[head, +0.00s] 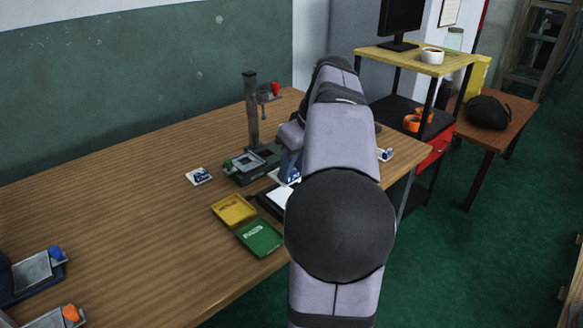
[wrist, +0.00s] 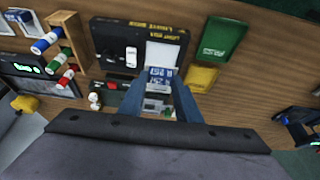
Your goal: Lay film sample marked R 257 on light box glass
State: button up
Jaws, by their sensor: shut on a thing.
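My gripper (wrist: 160,84) is shut on a small blue-and-white film sample (wrist: 158,75). Its marking is too small to read. The sample is at the near edge of the white light box glass (wrist: 163,54); I cannot tell whether it touches the glass. The light box (wrist: 117,42) is a black case with yellow lettering. In the head view my arm hides most of the gripper and part of the light box, whose white glass (head: 281,198) shows left of the arm.
A yellow tray (head: 233,210) and a green tray (head: 260,238) lie left of the light box. A dark stand with a post (head: 252,115) stands behind. Another blue-and-white sample (head: 198,175) lies on the wooden table. A rack of colored rolls (wrist: 60,45) is at left in the wrist view.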

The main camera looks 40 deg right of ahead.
jog(key=shift+f+b, duration=2.15)
jog(key=shift+f, duration=0.55)
jog(key=shift+f, duration=0.3)
jog(key=o, duration=1.7)
jog(key=shift+c, duration=0.2)
jog(key=shift+r, duration=0.1)
jog(key=shift+r+p, duration=3.3)
jog(key=shift+r, duration=0.15)
